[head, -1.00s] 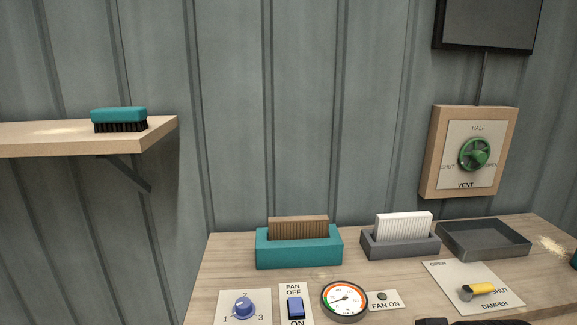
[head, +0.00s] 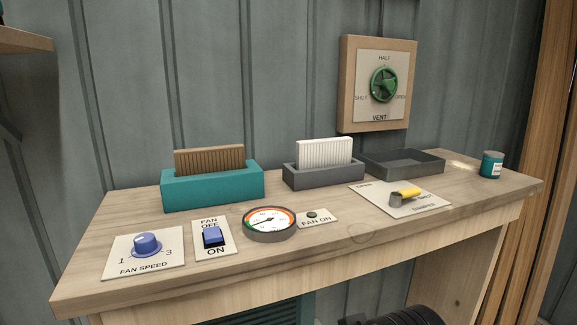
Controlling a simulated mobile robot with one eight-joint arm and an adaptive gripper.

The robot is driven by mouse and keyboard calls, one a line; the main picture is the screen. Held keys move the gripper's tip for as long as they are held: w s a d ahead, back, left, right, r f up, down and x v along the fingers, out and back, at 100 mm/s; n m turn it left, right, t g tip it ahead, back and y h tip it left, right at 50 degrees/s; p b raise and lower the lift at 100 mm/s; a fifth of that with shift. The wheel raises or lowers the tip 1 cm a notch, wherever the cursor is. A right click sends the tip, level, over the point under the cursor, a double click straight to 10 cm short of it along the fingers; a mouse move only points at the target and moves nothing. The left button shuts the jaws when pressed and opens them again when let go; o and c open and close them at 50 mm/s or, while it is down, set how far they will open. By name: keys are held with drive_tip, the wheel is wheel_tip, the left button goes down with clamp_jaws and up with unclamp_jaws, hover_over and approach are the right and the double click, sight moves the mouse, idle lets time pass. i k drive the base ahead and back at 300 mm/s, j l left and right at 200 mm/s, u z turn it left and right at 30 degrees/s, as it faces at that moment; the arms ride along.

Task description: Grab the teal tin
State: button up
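The teal tin (head: 491,165) stands upright near the right end of the wooden bench in the head view. It is a small cylinder with a pale label on its side and a greyish top. Nothing covers it. A dark, rounded part, which seems to be of my own arm, shows at the bottom edge below the bench front. My gripper's fingers cannot be made out in this view.
The bench (head: 330,262) holds a teal box (head: 212,190) with a brown filter, a grey box (head: 322,177) with a white filter, and a dark tray (head: 402,165) left of the tin. A yellow damper lever (head: 405,193), gauge (head: 270,222), fan switch (head: 214,237) and blue knob (head: 146,243) lie along the front.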

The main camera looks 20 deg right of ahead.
sight(492, 161)
drive_tip(key=z, duration=1.6)
